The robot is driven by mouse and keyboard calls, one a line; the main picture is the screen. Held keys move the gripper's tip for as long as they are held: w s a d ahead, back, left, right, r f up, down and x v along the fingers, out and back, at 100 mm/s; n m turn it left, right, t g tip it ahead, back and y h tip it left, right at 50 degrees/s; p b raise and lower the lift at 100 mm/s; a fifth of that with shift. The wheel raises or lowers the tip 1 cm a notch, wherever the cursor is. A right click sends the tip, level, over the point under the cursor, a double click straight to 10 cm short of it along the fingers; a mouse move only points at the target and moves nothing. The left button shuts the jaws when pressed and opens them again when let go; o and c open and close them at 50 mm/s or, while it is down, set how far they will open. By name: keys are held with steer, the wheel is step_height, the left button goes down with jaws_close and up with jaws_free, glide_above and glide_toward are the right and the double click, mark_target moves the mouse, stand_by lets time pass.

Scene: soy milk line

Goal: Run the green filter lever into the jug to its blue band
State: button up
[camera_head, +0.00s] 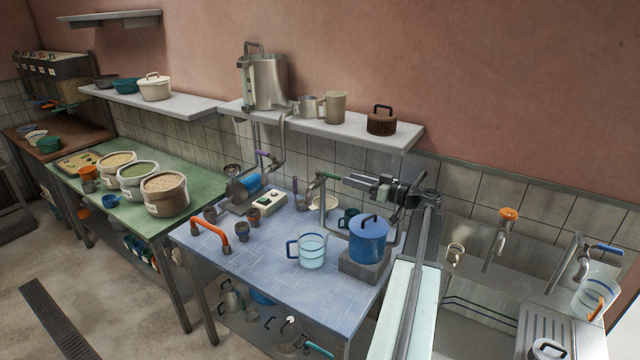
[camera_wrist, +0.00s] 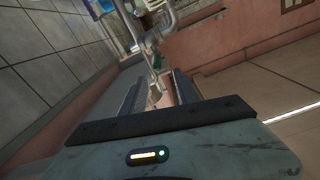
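The green filter lever (camera_head: 329,175) sits on top of a grey tap pipe behind the blue-tiled table. My gripper (camera_head: 349,180) is just right of the lever, pointing left toward it. In the wrist view my gripper (camera_wrist: 160,82) has its two fingers apart with nothing held between them. The green lever (camera_wrist: 157,62) shows beyond the fingertips, near the gap's centre, with the bent pipe (camera_wrist: 147,35) behind it. A clear jug with a blue handle (camera_head: 311,252) stands upright on the table, in front of the tap.
A blue lidded pot (camera_head: 368,240) stands on a grey block right of the jug. A teal mug (camera_head: 347,217) is behind it. A purple lever (camera_head: 263,154) is left of the green one. Another jug with an orange handle (camera_head: 595,295) stands by the sink.

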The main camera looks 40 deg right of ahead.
mark_target(333, 176)
steer(key=shift+w+d+f, duration=0.1)
steer(key=shift+w+f, duration=0.2)
steer(key=shift+f, duration=0.2)
steer(key=x, duration=0.8)
steer(key=shift+c, duration=0.4)
jaws_close()
steer(key=shift+s, duration=0.1)
stand_by(0.5)
